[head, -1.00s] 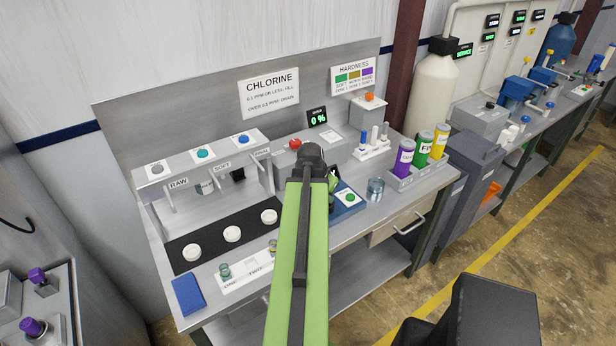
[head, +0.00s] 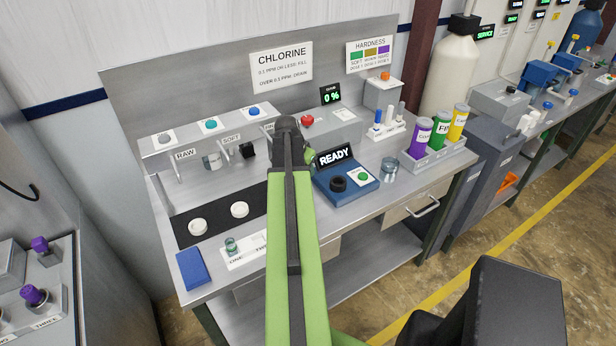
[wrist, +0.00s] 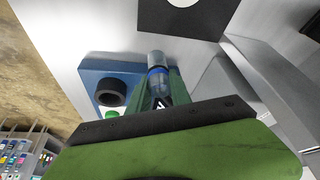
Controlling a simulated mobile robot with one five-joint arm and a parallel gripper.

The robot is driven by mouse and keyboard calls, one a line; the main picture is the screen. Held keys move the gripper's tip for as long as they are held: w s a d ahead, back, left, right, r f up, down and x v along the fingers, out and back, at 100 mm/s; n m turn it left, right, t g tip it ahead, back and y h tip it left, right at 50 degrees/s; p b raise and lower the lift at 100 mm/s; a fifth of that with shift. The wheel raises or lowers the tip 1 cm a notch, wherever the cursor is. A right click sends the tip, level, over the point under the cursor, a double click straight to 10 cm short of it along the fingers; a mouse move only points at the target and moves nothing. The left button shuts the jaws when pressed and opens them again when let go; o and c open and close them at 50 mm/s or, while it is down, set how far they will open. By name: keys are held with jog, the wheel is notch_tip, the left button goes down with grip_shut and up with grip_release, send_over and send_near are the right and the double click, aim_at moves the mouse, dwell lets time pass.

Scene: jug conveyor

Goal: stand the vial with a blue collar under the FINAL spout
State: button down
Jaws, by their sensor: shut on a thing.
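The vial with a blue collar (wrist: 156,61) is between the green fingers of my gripper (wrist: 159,88) in the wrist view; the gripper is shut on it. In the head view my arm hides the vial and most of the gripper. The spout stand shows the RAW label (head: 185,153) and SOFT label (head: 231,138). A third label (head: 270,128), below the blue button (head: 253,110), is partly covered by my arm, so FINAL cannot be read. Two white pads (head: 198,227) (head: 239,209) show on the black strip (head: 185,236).
A blue pad (head: 192,269) lies at the front left. A red knob (head: 308,120) stands behind.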

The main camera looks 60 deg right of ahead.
notch_tip(320, 180, down, 4)
jog(key=b, duration=0.3)
jog(key=shift+f+b, duration=0.1)
jog(key=shift+b, duration=0.2)
jog(key=shift+r, duration=0.25)
jog(key=shift+f, duration=0.2)
jog(key=c, duration=1.2)
grip_release()
jog(key=shift+r, duration=0.15)
